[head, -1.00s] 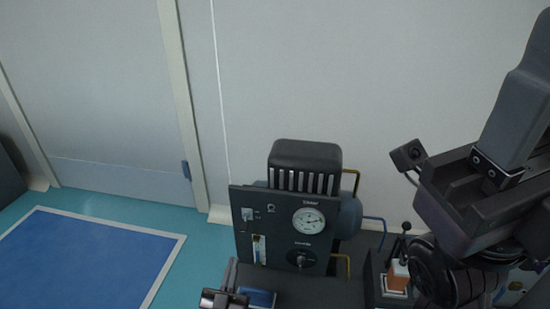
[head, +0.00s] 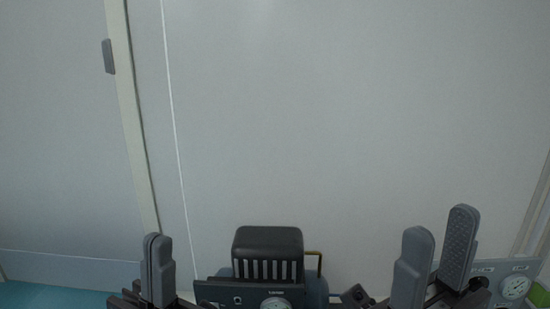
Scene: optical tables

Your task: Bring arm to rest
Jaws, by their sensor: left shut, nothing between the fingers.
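My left gripper (head: 157,250) stands at the lower left of the head view with its grey fingers pointing up. Its fingers are together with nothing between them. My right gripper (head: 438,238) stands at the lower right, also pointing up. Its two grey fingers are apart, with a clear empty gap between them. Both grippers are in front of the pale wall, and most of both arms is below the picture's edge.
A dark pump unit (head: 268,243) with a ribbed black top and a gauge (head: 275,303) stands between the grippers, partly cut off below. A grey panel with a dial (head: 515,287) is at the right. The pale wall (head: 330,120) fills the space above.

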